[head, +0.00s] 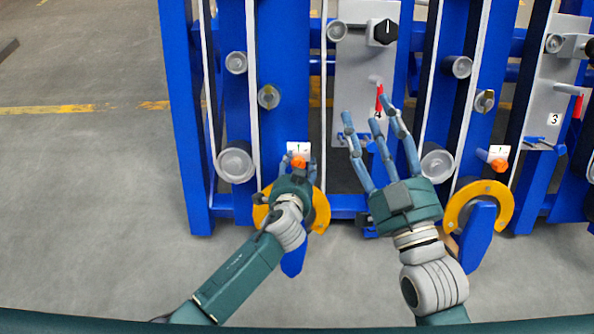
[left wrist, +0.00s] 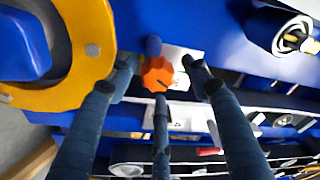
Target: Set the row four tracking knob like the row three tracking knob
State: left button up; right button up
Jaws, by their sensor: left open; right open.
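An orange knob (head: 299,162) sits below a white label on the left blue post, beside the plate marked 4. In the left wrist view the knob (left wrist: 157,74) shows a dark line on its face. My left gripper (head: 297,165) is open, its fingers spread around this knob with visible gaps. A second orange knob (head: 499,166) sits below a similar label on the right post, beside the plate marked 3; its setting is too small to read. My right gripper (head: 374,126) is open and empty in front of the plate marked 4, its fingers near a red lever.
The grey plate marked 4 (head: 350,85) carries a black knob (head: 383,32) and a red lever (head: 379,99). The plate marked 3 (head: 545,100) has another red lever (head: 568,90). Yellow curved parts (head: 503,192) stand below the orange knobs.

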pick_arm(q)
jog(key=v, duration=1.1)
jog(key=shift+s+r, duration=0.2)
jog(key=shift+s, duration=0.1)
